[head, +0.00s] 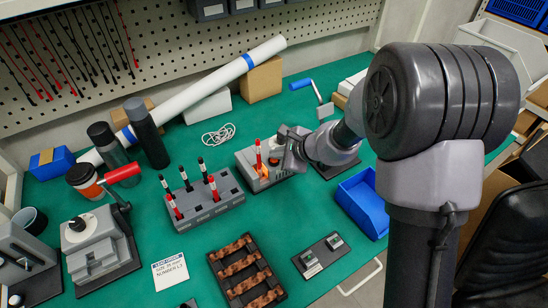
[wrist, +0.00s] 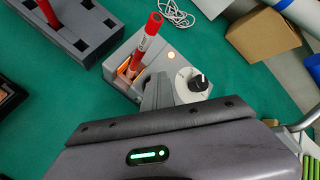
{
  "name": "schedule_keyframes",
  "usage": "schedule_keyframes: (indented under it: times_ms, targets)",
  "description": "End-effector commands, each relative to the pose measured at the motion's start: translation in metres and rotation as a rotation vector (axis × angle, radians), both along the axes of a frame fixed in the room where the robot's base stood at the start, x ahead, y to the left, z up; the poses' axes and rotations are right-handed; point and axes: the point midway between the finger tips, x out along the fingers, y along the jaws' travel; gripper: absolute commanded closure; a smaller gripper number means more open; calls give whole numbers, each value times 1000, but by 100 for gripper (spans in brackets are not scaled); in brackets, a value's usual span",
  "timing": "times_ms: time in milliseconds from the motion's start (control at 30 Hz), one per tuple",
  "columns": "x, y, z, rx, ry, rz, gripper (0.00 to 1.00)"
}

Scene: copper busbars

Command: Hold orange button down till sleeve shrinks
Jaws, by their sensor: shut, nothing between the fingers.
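A grey heater box (head: 245,158) stands on the green bench, and it also shows in the wrist view (wrist: 120,62). A bar with a red sleeve (wrist: 137,66) stands tilted in its slot, which glows orange; it also shows in the head view (head: 258,152). The sleeve has a white band. Contact cannot be told.
A grey rack (head: 208,205) with several red and black-tipped bars stands left of the box. A blue bin (head: 362,203) lies to the right, and a dark tray of copper pieces (head: 245,270) in front. A white cable (head: 218,134) lies behind.

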Motion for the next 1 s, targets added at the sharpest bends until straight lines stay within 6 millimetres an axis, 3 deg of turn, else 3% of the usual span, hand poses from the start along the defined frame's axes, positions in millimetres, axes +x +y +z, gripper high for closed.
schedule_keyframes:
  times_ms: [267,667,1000]
  targets:
    - [0,0,17,0,-1,0,100]
    - [0,0,21,0,0,0,100]
    - [0,0,55,0,-1,-1,100]
